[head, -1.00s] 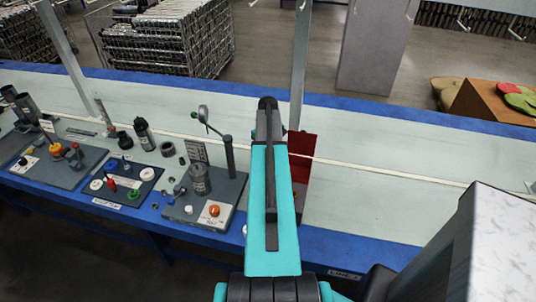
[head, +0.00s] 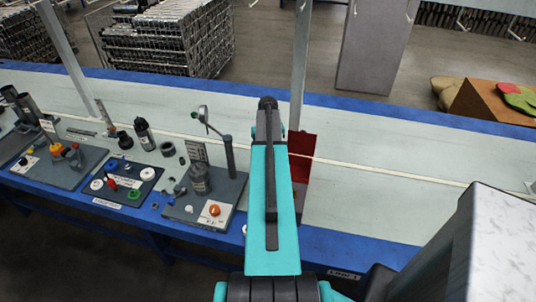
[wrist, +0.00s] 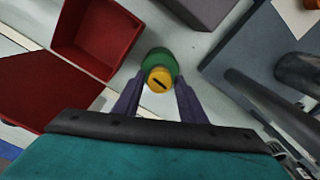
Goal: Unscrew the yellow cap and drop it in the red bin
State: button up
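A round yellow cap (wrist: 157,79) with a dark slot shows between the fingers of my gripper (wrist: 159,90) in the wrist view. It sits in front of a round green part (wrist: 160,58). The finger ends lie close to both sides of the green part. Gaps show beside the yellow cap. I cannot tell whether the fingers touch the green part. A red bin (wrist: 70,53) is at the upper left of the wrist view, beside my gripper. In the head view the red bin (head: 301,145) shows partly behind my teal arm, which hides the gripper and the cap.
A dark plate (wrist: 235,68) with a grey cylinder (wrist: 299,72) lies right of my gripper. In the head view, fixture plates with caps and tubes fill the bench's left side, including an upright pole (head: 229,157) near my arm. The pale bench top (head: 390,205) is clear on the right.

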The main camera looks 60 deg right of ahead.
jog(key=c, duration=0.9)
jog(key=shift+n, duration=1.8)
jog(key=shift+n, duration=0.3)
jog(key=shift+n+p, duration=0.3)
jog(key=shift+n, duration=1.1)
jog(key=shift+n, duration=1.7)
